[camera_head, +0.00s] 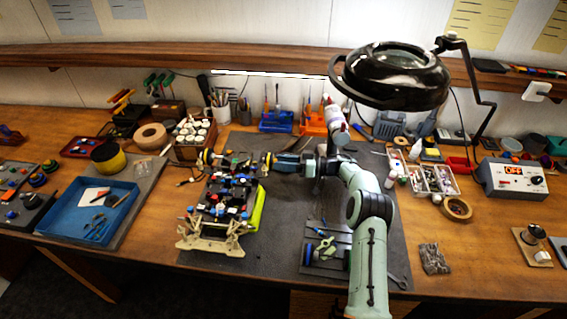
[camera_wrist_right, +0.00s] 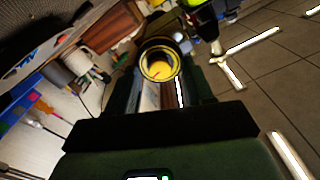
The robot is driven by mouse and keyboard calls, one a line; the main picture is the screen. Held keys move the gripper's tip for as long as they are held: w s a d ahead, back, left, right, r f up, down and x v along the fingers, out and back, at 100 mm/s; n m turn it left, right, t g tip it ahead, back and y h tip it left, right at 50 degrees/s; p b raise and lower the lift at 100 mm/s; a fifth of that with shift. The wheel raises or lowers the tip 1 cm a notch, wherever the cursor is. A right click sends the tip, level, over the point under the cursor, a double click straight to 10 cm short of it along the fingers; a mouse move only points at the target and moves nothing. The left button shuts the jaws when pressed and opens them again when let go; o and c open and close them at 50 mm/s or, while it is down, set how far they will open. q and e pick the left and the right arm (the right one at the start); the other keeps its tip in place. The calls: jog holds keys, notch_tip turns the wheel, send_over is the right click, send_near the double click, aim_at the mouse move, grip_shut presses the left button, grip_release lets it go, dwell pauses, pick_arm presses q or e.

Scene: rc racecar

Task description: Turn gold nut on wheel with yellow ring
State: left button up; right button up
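The racecar (camera_head: 222,195) stands on the dark mat with its bare chassis showing. A wheel with a yellow ring is at its far right corner (camera_head: 267,160); another yellow-ringed wheel (camera_head: 207,156) is at the far left corner. My right gripper (camera_head: 277,161) reaches in from the right, level with the right wheel. In the right wrist view the wheel (camera_wrist_right: 159,62) is straight ahead, its yellow ring facing me, with a small gold-coloured spot at its centre. The fingers appear apart, one on each side of the view of the wheel. Contact with the nut cannot be made out. My left gripper is out of view.
A magnifier lamp (camera_head: 392,75) hangs above my right arm. A blue tray (camera_head: 88,208) lies to the left of the car. A parts box (camera_head: 432,178) and tape roll (camera_head: 457,208) are on the right. Tools lie on the mat near my forearm.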

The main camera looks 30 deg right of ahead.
jog(key=v, duration=1.3)
jog(key=shift+s+d, duration=0.15)
jog(key=shift+f, duration=0.1)
